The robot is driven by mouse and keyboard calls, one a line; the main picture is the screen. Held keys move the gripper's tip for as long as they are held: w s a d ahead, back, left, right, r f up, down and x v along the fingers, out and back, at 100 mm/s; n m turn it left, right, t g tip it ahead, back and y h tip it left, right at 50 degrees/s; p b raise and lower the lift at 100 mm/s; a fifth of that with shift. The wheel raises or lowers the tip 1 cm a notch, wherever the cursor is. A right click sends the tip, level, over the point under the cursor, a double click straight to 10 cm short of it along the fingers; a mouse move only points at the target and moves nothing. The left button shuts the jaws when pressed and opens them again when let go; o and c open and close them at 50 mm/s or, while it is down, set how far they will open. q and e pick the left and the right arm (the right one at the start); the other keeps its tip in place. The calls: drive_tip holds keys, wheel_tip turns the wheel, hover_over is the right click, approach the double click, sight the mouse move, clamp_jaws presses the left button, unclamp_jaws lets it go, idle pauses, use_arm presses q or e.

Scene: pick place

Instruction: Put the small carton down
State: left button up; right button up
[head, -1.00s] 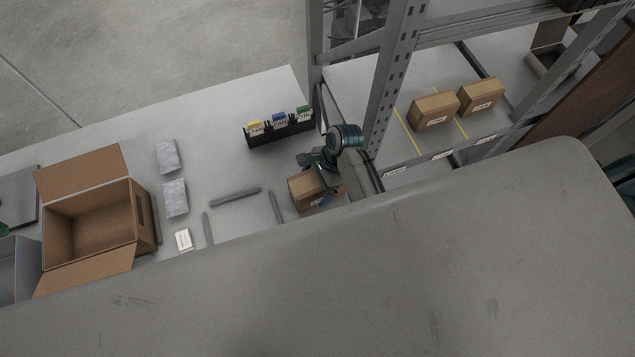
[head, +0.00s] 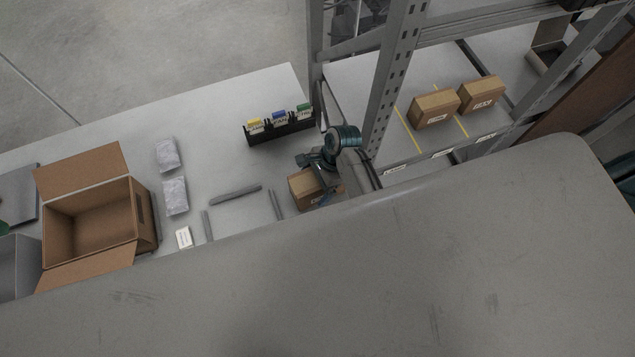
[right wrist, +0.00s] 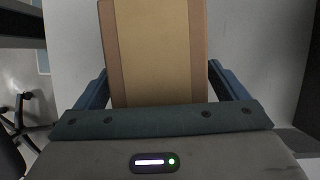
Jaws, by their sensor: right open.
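The small carton (head: 304,190) is a brown box on the grey table, close to the shelf post. My right gripper (head: 322,181) is over its right side and hides part of it. In the right wrist view the carton (right wrist: 152,50) fills the middle, with a lighter band down its face. The two blue fingers of my right gripper (right wrist: 160,88) stand on either side of it, open, with a small gap seen at the right finger. My left gripper is not in view.
An open cardboard box (head: 90,222) stands at the left. A black bin rack (head: 280,130) is behind. Two cartons (head: 435,109) sit on the shelf at right.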

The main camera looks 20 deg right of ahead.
drive_tip(key=c, duration=1.4)
drive_tip(key=shift+o, duration=0.2)
drive_tip(key=shift+r, duration=0.1)
